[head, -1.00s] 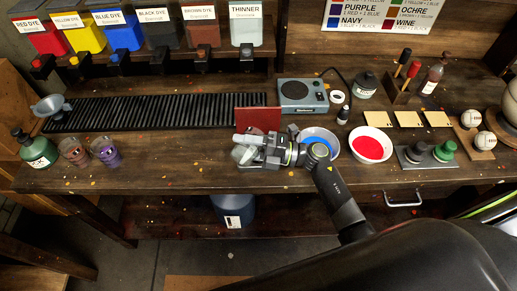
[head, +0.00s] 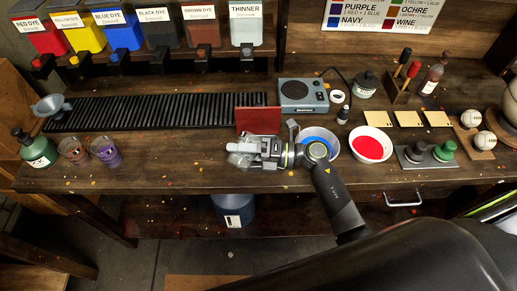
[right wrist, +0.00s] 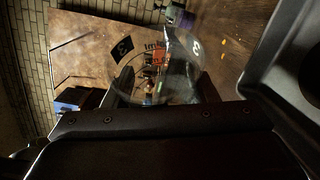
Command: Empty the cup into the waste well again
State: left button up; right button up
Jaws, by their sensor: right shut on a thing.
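My right gripper (head: 256,153) is shut on a clear cup (head: 239,158) near the front edge of the bench, left of the blue bowl and in front of the dark red panel. In the right wrist view the clear cup (right wrist: 158,80) sits between the fingers, with dark printed marks on its wall. I cannot tell its exact tilt or whether liquid is left in it. No opening is clearly identifiable as the waste well. A grey funnel (head: 50,105) stands at the left end of the black slatted grate (head: 150,112). My left gripper is not in view.
Two cups with dark contents (head: 104,152) and a green bottle (head: 36,149) stand at the left front. A blue bowl (head: 334,144) and a bowl of red dye (head: 371,145) are to the right. A blue container (head: 233,211) is under the bench. The front middle-left is clear.

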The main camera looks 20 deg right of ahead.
jog(key=shift+s+f+n+b, duration=0.1)
jog(key=shift+f+n+b, duration=0.3)
jog(key=shift+f+n, duration=0.1)
jog(key=shift+n+h, duration=0.7)
jog(key=shift+n, duration=0.1)
jog(key=shift+f+n+b, duration=0.5)
jog(key=shift+f+b, duration=0.1)
jog(key=shift+f, duration=0.1)
jog(key=shift+s+a+r+n+h, duration=0.1)
jog(key=shift+a+r+n+h, duration=0.05)
jog(key=shift+n+h, duration=0.6)
jog(key=shift+s+a+n+h, duration=0.35)
jog(key=shift+s+a+n, duration=0.05)
jog(key=shift+n, duration=0.35)
jog(key=shift+s+a+f+n+h+b, duration=0.15)
jog(key=shift+s+a+f+n+b, duration=0.15)
jog(key=shift+f, duration=0.25)
jog(key=shift+s+a+f+n+h+b, duration=0.15)
jog(key=shift+f+n+b, duration=0.2)
jog(key=shift+f, duration=0.15)
jog(key=shift+s+a+r+n+t, duration=0.15)
jog(key=shift+n+t, duration=0.1)
jog(key=shift+t, duration=0.15)
jog(key=shift+s+a+f+n+t+h, duration=0.35)
jog(key=shift+s+a+n+h, duration=0.2)
jog(key=shift+n+h, duration=0.45)
